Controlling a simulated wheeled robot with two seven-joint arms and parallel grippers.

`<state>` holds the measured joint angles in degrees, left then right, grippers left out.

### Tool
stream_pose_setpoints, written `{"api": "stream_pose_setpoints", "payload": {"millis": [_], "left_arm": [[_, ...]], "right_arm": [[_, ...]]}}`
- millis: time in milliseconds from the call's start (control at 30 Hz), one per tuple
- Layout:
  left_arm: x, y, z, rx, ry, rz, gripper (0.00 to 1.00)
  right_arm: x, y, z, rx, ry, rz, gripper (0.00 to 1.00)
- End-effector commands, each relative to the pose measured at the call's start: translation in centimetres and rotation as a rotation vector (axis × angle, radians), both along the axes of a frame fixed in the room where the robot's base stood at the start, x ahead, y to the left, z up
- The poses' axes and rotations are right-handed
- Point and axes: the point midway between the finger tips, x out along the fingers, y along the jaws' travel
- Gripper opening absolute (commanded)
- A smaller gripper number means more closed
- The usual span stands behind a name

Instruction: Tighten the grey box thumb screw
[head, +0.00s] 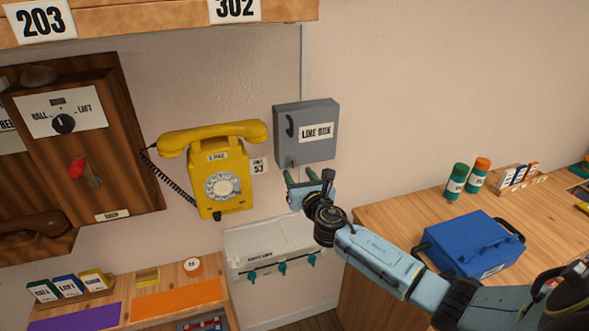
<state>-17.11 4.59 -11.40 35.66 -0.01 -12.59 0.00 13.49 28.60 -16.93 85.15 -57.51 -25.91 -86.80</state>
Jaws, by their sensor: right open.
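The grey box (291,148), labelled "LINE BOX", is fixed to the wall right of the yellow phone. A dark curved part (290,126) shows on the left of its front. I cannot make out the thumb screw; the gripper may hide it. My right gripper (300,174) is just below the box's lower edge, its fingers apart and pointing up at it. It looks empty, and I cannot tell whether it touches the box. My left gripper is not in view.
The yellow phone (214,169) hangs left of the box. A pale wall unit (270,242) with green knobs sits below. On the right table, a blue case (470,243) and green (455,182) and orange (479,176) cylinders stand near my right arm.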

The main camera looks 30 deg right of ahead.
Motion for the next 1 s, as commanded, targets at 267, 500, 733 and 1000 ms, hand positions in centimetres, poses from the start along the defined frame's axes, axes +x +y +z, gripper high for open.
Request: {"api": "stream_pose_setpoints", "payload": {"millis": [267,500,733,1000], "left_arm": [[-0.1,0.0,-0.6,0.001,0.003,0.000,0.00],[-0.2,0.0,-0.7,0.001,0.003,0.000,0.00],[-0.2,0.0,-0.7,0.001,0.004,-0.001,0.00],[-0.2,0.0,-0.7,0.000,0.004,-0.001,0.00]], "right_arm": [[3.4,-0.8,-0.1,0.003,0.000,-0.001,0.48],[4.1,-0.9,-0.1,0.002,0.001,0.000,0.48],[4.0,-0.9,-0.1,0.002,0.001,0.000,0.43],[4.0,-1.0,-0.1,0.002,0.001,0.000,0.08]]}}
